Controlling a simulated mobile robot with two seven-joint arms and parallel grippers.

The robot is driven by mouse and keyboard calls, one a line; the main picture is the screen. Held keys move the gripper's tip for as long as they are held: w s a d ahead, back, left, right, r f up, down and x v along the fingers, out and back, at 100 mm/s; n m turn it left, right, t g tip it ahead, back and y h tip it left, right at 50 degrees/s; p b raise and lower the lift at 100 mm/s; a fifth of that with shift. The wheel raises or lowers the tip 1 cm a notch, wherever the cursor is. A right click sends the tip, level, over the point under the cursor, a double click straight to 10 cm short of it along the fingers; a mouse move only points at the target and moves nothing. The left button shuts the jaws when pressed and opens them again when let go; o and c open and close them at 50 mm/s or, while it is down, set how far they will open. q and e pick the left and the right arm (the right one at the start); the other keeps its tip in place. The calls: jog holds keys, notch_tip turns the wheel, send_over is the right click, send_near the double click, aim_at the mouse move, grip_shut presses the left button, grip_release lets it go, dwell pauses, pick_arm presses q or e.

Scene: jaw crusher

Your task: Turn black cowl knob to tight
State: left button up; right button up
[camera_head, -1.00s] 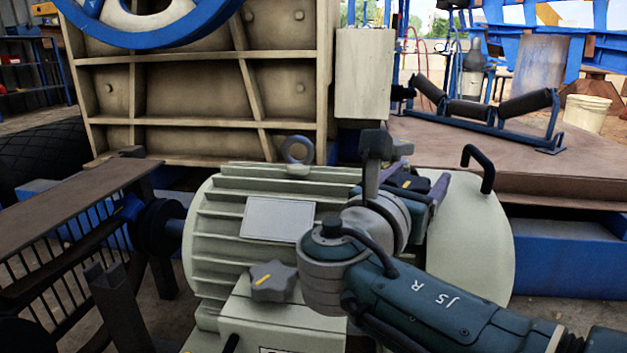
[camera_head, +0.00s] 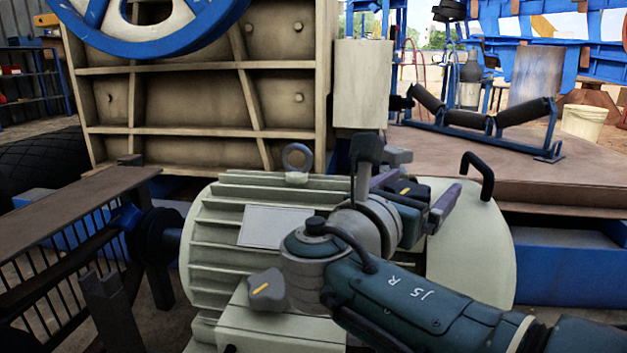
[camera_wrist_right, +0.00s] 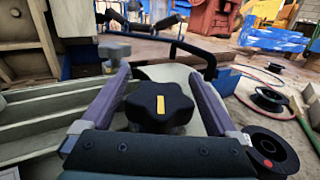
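The black cowl knob (camera_head: 405,189) is a lobed knob with a yellow mark, on the pale green motor cowl (camera_head: 480,240). In the right wrist view the black knob (camera_wrist_right: 160,106) sits between the two purple fingers of my right gripper (camera_wrist_right: 159,78). Those fingers are open, one on each side, with visible gaps to the knob. In the head view my right gripper (camera_head: 422,184) reaches over the motor, and my wrist hides part of the cowl. My left gripper is not in view.
A grey knob (camera_head: 396,157) stands behind the gripper. Another grey knob (camera_head: 267,290) with a yellow mark sits on the motor's front box, close to my forearm. A black handle (camera_head: 478,172) arches over the cowl at right. A lifting ring (camera_head: 296,158) stands on the motor.

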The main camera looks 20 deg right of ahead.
jog(key=shift+s+a+r, duration=0.1)
jog(key=shift+a, duration=0.15)
jog(key=p+v, duration=0.3)
jog(key=v, duration=0.6)
jog(key=shift+s+a, duration=0.15)
jog(key=shift+a, duration=0.05)
jog(key=shift+p, duration=0.3)
